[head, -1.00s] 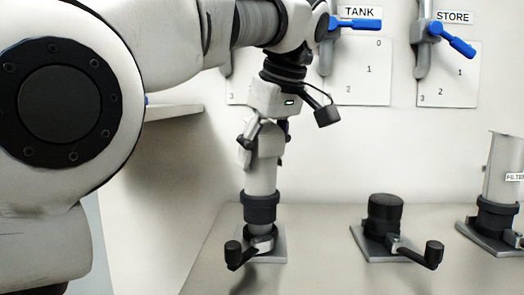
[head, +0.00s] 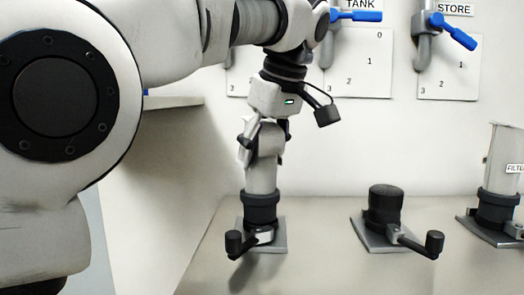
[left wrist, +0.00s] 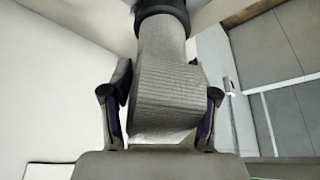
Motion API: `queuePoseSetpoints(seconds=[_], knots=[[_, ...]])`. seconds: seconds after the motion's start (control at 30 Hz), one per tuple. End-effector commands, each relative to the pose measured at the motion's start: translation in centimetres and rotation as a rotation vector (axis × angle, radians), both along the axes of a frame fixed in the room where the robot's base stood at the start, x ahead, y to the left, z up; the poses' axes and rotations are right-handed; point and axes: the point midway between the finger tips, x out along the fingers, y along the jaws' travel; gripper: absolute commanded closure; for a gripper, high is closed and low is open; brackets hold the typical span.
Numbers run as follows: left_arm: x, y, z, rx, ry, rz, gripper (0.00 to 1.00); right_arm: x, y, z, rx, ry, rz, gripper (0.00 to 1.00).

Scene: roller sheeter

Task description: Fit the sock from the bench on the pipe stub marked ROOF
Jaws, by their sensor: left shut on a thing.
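My left gripper (head: 264,140) is shut on the sock (head: 262,178), a grey ribbed sleeve with a black cuff (head: 261,207) at its lower end. The sock hangs upright at the left pipe position, with the cuff low over the base plate (head: 275,245) and its clamp lever (head: 236,243). The stub there is hidden, and I cannot tell how far the cuff sits over it. In the left wrist view the sock (left wrist: 165,85) lies between the two fingers (left wrist: 160,110). No ROOF label is readable. My right gripper is not in view.
A bare black stub (head: 385,205) with a lever (head: 420,245) stands to the right. Further right is a sleeved pipe labelled FILTER (head: 502,160). Blue-handled valves marked TANK (head: 355,16) and STORE (head: 452,30) are on the wall. The bench front is clear.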

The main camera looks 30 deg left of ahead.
Motion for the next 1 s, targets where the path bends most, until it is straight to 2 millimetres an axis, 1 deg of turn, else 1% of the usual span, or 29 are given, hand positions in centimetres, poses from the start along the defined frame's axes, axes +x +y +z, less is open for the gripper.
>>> queuePoseSetpoints(seconds=[0.23,0.27,0.3,0.33,0.63,0.73,0.83,1.0], knots=[[0.0,0.0,-0.4,0.0,0.0,0.0,0.84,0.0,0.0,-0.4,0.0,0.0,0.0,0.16],[0.0,0.0,-0.4,0.0,0.0,0.0,0.37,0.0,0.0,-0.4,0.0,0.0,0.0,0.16],[0.0,0.0,-0.3,0.0,0.0,0.0,0.23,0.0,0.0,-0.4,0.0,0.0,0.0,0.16],[0.0,0.0,-0.3,0.0,0.0,0.0,0.12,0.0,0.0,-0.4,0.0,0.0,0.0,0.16],[0.0,0.0,-0.4,0.0,0.001,0.0,0.11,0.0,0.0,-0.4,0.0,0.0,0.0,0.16],[0.0,-0.2,0.1,0.001,-0.001,0.001,0.11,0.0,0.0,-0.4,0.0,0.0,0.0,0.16],[-0.1,-0.8,1.5,0.002,-0.003,0.0,0.11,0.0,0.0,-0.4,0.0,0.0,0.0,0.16],[-0.6,-2.0,4.6,0.001,-0.004,0.0,0.11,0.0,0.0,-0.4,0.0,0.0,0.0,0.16]])
